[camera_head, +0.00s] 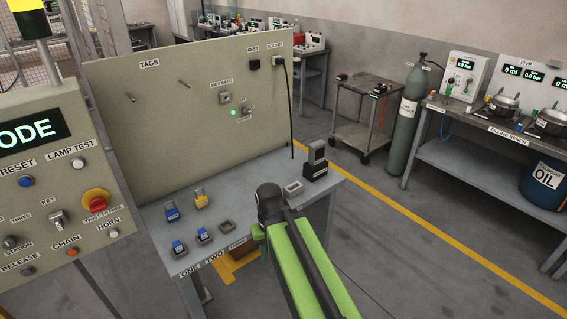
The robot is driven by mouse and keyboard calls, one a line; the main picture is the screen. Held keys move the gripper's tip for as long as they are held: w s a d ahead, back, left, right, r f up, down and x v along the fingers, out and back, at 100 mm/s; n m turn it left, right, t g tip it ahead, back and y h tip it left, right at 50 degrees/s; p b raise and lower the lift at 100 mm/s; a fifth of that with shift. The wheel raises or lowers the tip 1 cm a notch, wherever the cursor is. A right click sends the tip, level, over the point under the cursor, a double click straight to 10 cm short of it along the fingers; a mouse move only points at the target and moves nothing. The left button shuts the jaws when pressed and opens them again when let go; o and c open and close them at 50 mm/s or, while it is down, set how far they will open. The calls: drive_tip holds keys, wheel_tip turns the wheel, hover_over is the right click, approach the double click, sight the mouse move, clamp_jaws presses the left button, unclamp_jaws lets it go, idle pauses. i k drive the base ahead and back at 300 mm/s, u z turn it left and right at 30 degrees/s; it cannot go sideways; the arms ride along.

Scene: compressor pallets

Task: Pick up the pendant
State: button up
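A dark upright handset (317,152) stands in a black labelled holder (315,171) at the right end of the grey bench. It looks like the pendant, but its label is too small to read. My gripper's fingers do not show.
Blue padlocks (172,213) and a yellow padlock (200,200) are on the bench's left part. A small pale box (293,188) lies left of the handset. A control panel (55,190) stands close at left. Open floor (400,270) lies right, before a filling bench (475,125).

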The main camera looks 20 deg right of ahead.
sight(317, 157)
drive_tip(key=u, duration=1.15)
drive_tip(key=k, duration=0.2)
drive_tip(key=u, duration=2.7)
drive_tip(key=k, duration=2.1)
drive_tip(key=z, duration=1.5)
drive_tip(key=i, duration=0.95)
drive_tip(key=u, duration=0.05)
